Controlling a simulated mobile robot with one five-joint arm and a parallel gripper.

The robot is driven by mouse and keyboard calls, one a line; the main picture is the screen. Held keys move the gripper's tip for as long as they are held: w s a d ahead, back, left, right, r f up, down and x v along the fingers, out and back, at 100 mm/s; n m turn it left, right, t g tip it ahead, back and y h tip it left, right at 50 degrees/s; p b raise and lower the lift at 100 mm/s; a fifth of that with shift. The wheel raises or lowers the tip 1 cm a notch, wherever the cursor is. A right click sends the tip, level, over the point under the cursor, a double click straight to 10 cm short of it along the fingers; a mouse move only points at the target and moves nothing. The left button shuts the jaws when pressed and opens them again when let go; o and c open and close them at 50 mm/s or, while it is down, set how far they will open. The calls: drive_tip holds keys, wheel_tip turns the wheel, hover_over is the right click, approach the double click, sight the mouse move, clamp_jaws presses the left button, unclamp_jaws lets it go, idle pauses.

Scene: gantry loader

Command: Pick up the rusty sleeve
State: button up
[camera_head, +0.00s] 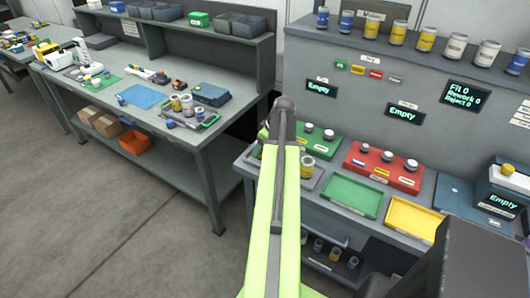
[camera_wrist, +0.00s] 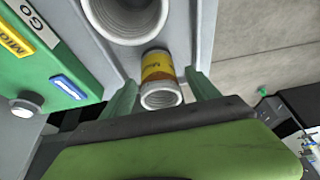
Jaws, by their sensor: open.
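A small sleeve (camera_wrist: 159,68) with a yellow and orange-brown band and a ribbed open end shows in the wrist view; I cannot tell for sure that its brown tint is rust. A yellow-banded sleeve (camera_head: 307,167) stands on the grey tray just right of my arm in the head view, likely the same one. My gripper (camera_wrist: 161,79) is open, with one green finger on each side of the sleeve in the wrist view. I cannot tell whether the fingers touch it. In the head view my arm hides the gripper's fingers.
A green button box (camera_wrist: 52,65) is close on the left. Green (camera_head: 352,195) and yellow (camera_head: 413,219) trays lie to the right. Several sleeves (camera_head: 427,39) line the upper shelf.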

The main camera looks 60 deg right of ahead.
drive_tip(key=b+x, duration=0.1)
drive_tip(key=x, duration=0.1)
drive_tip(key=shift+w+f, duration=0.1)
drive_tip(key=shift+f, duration=0.25)
drive_tip(key=shift+r, duration=0.2)
clamp_jaws()
